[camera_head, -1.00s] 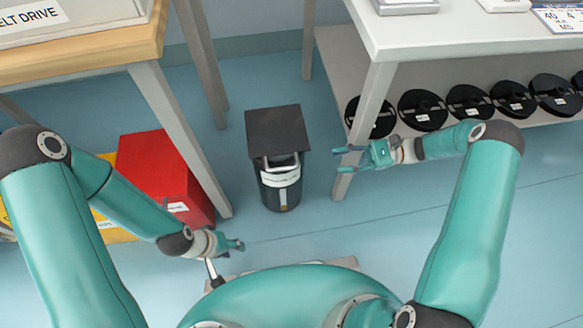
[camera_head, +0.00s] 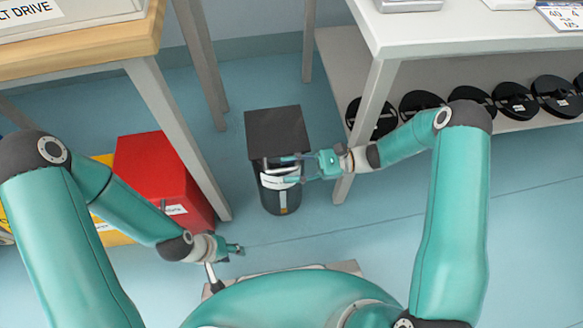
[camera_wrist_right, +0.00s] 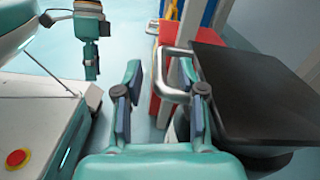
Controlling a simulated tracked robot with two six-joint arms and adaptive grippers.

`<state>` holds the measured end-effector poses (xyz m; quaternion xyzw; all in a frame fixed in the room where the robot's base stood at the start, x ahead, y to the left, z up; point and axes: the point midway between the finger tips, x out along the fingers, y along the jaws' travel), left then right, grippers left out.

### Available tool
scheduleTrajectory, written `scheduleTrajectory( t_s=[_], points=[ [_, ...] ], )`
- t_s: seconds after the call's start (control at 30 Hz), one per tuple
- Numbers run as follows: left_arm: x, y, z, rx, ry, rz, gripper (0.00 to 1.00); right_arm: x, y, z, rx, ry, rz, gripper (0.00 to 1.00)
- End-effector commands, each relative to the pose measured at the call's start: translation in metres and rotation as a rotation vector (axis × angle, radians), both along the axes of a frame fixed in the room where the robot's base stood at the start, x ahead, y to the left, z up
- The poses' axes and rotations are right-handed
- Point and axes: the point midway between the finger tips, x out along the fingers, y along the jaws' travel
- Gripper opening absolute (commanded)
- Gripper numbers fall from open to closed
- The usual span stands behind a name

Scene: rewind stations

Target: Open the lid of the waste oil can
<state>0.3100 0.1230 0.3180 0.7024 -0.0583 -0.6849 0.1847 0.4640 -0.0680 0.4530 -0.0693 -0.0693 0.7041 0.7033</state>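The waste oil can (camera_head: 280,199) is a dark can with a pale label, standing on the floor. Its square dark lid (camera_head: 274,127) lies flat over the top and looks closed. The lid also shows in the right wrist view (camera_wrist_right: 262,95), with a metal loop handle (camera_wrist_right: 159,70) at its near edge. My right gripper (camera_head: 286,170) is open at the can's front, its fingers reaching across the handle area. In the wrist view its fingers (camera_wrist_right: 160,98) are apart, and the handle is close to the right finger; contact is unclear. My left gripper (camera_head: 239,250) hangs low, away from the can.
A red box (camera_head: 160,180) and a yellow one stand left of the can, by a wooden-topped table's leg (camera_head: 180,135). A white table's leg (camera_head: 368,110) stands close on the right. Black reels (camera_head: 515,99) line its lower shelf. Floor in front is clear.

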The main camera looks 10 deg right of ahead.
Motion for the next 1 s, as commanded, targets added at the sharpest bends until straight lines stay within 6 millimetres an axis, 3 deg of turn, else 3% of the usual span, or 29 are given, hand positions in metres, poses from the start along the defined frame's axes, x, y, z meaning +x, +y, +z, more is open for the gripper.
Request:
scheduleTrajectory(
  t_s=[0.1,0.33,0.73,1.0],
  points=[
    [0.0,0.0,0.0,0.0,0.0,0.0,0.4,0.0,0.0,0.0,0.0,0.0,0.0,0.39],
    [0.0,0.0,0.0,0.0,0.0,0.0,0.4,0.0,-0.001,0.0,0.0,0.0,-0.001,0.01],
    [0.0,0.0,0.003,0.0,0.0,0.0,0.4,0.0,-0.001,0.003,0.0,0.008,-0.002,0.0],
    [0.0,0.0,0.037,0.0,0.0,0.0,0.4,0.004,-0.002,0.044,-0.001,0.123,-0.003,0.0]
  ],
)
